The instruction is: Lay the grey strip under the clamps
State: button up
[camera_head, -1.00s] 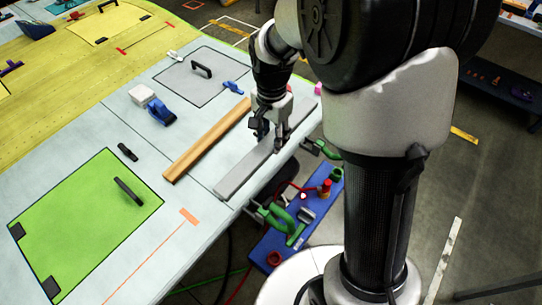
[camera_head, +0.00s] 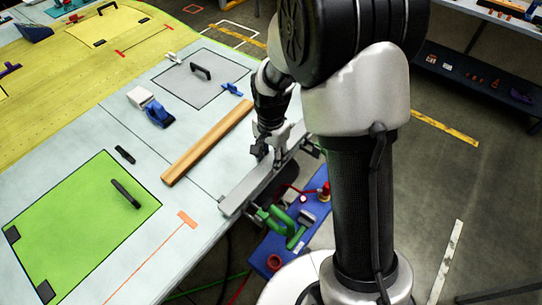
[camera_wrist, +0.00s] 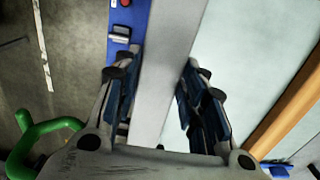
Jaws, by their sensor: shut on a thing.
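The long grey strip (camera_head: 247,187) lies along the right edge of the pale panel, in line with that edge. My gripper (camera_head: 268,158) is over its middle to far part and is shut on it. In the wrist view the strip (camera_wrist: 168,55) runs between the two dark finger pads (camera_wrist: 155,105). I cannot tell whether the strip touches the panel or is held just above it. One green clamp (camera_head: 272,220) is at the panel edge near the strip's near end. A green clamp (camera_wrist: 38,135) also shows at lower left in the wrist view. The far clamp is mostly hidden by my arm.
A wooden strip (camera_head: 207,143) lies left of the grey strip. A blue tray (camera_head: 275,242) with fittings is below the panel edge.

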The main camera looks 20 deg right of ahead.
aim_at(271, 160)
jog(key=shift+f+b, duration=0.35)
jog(key=shift+f, duration=0.2)
jog(key=o, duration=1.2)
notch_tip(271, 160, up, 12)
jog(key=p, duration=0.3)
jog(key=s+r+n+t, duration=0.2)
jog(key=s+r+n, duration=0.2)
jog(key=s+r, duration=0.5)
jog(key=s+r+n+t, duration=0.1)
jog(key=s+n, duration=0.1)
jog(key=s, duration=0.2)
jog(key=s+r+n, duration=0.1)
jog(key=s+n, duration=0.1)
jog(key=s, duration=0.2)
jog(key=s+r+n+t, duration=0.1)
jog(key=s+r+n, duration=0.1)
jog(key=s, duration=0.2)
jog(key=shift+s+n+t, duration=0.2)
jog(key=shift+n+t, duration=0.1)
jog(key=shift+n, duration=0.1)
